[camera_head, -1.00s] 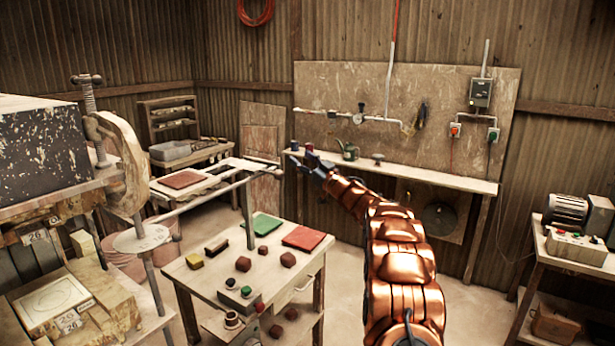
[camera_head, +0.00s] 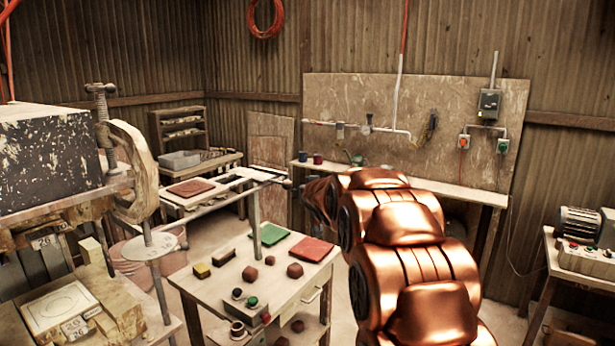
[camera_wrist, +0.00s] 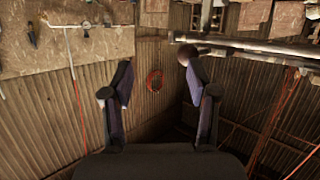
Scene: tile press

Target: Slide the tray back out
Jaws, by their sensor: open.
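A long metal rod (camera_head: 225,203) runs from the press (camera_head: 60,150) at the left toward my arm. A dark round knob (camera_wrist: 187,55) on a rod end shows in the wrist view, close to the right finger's tip. My gripper (camera_wrist: 158,75) is open, with its two dark fingers apart and nothing visibly held between them. In the head view my copper arm hides most of it. A pale flat board with a dark red tile (camera_head: 190,187) lies behind the rod. I cannot tell which part is the tray; under the press it is hidden.
A small table (camera_head: 215,285) with several coloured blocks and tiles stands below the rod. A wall bench (camera_head: 440,184) runs behind my arm. A machine stand (camera_head: 575,262) is at the right. A post (camera_head: 254,225) rises from the small table's area.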

